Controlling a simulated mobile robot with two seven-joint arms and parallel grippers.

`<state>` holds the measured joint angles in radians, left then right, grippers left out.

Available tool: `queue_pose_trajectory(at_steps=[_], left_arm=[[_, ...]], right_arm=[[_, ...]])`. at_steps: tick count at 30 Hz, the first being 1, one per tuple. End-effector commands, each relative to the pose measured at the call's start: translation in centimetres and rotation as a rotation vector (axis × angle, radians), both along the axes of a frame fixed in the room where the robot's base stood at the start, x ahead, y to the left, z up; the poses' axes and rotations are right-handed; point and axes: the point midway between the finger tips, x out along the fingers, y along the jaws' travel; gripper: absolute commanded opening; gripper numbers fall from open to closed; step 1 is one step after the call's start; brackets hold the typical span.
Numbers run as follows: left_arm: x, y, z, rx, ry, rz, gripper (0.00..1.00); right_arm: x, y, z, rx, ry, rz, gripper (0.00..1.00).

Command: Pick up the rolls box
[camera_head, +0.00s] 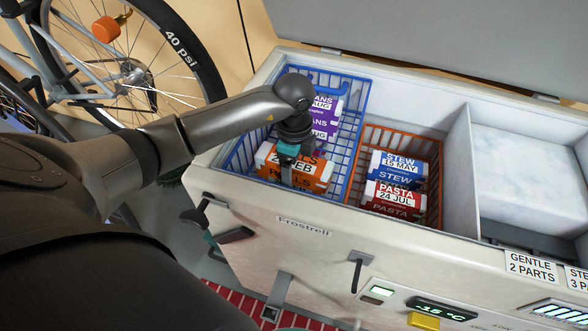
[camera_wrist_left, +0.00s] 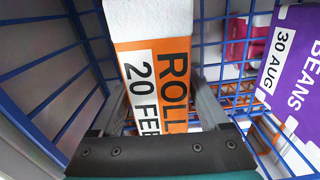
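The rolls box (camera_head: 294,173) is an orange and white carton marked ROLLS and 20 FEB, at the front of a blue wire basket (camera_head: 342,150). My left gripper (camera_head: 287,156) reaches down onto it from above. In the left wrist view the rolls box (camera_wrist_left: 155,85) lies between the two fingers (camera_wrist_left: 162,100), one along each side, with no clear gap. Its near end is hidden under the palm. I cannot tell whether the box is clear of what is under it. My right gripper is not in view.
Purple beans boxes (camera_head: 322,122) stand behind the rolls box. To the right, an orange basket (camera_head: 433,160) holds a stew box (camera_head: 397,168) and a pasta box (camera_head: 392,198). A bicycle (camera_head: 130,60) stands at the left.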

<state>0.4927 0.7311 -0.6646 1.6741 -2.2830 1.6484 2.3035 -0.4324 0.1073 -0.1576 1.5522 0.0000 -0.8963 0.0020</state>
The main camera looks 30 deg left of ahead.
Motion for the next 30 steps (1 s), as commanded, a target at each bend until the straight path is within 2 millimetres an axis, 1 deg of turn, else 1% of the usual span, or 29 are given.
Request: queue_pose_trajectory(at_steps=[1, 2, 20, 30], left_arm=[[0.0, -0.02, 0.01, 0.0, 0.0, 0.0, 0.72], [0.0, -0.02, 0.01, 0.0, 0.0, 0.0, 0.68], [0.01, -0.02, 0.03, -0.001, 0.0, 0.0, 0.01], [0.07, -0.02, 0.1, -0.001, -0.002, 0.0, 0.0]], right_arm=[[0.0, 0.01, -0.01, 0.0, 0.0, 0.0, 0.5], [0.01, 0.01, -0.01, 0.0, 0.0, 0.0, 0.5], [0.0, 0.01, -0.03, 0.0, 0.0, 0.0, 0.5], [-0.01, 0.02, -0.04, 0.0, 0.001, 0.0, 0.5]])
